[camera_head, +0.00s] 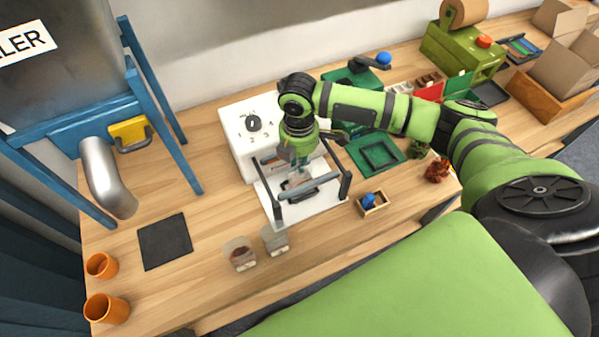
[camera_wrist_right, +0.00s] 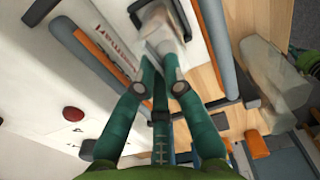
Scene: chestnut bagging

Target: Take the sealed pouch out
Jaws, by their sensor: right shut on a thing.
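The white sealer (camera_head: 238,122) with a dial stands at the middle of the bench. Its dark bar (camera_head: 309,187) spans the front over a white plate. My right gripper (camera_head: 297,178) points down into the sealer's front, behind this bar. In the right wrist view its fingers (camera_wrist_right: 163,74) are shut on a pale, see-through pouch (camera_wrist_right: 160,28), which lies between the sealer's padded grey bars. The pouch shows poorly in the head view, behind the gripper and bar. Whether its mouth is sealed I cannot tell. My left gripper is out of view.
Two small clear pouches (camera_head: 240,254) (camera_head: 275,241) stand in front of the sealer. A wooden box with a blue knob (camera_head: 370,202) is to its right. A dark mat (camera_head: 165,241) and orange cups (camera_head: 106,308) lie left. Bare bench separates the mat and sealer.

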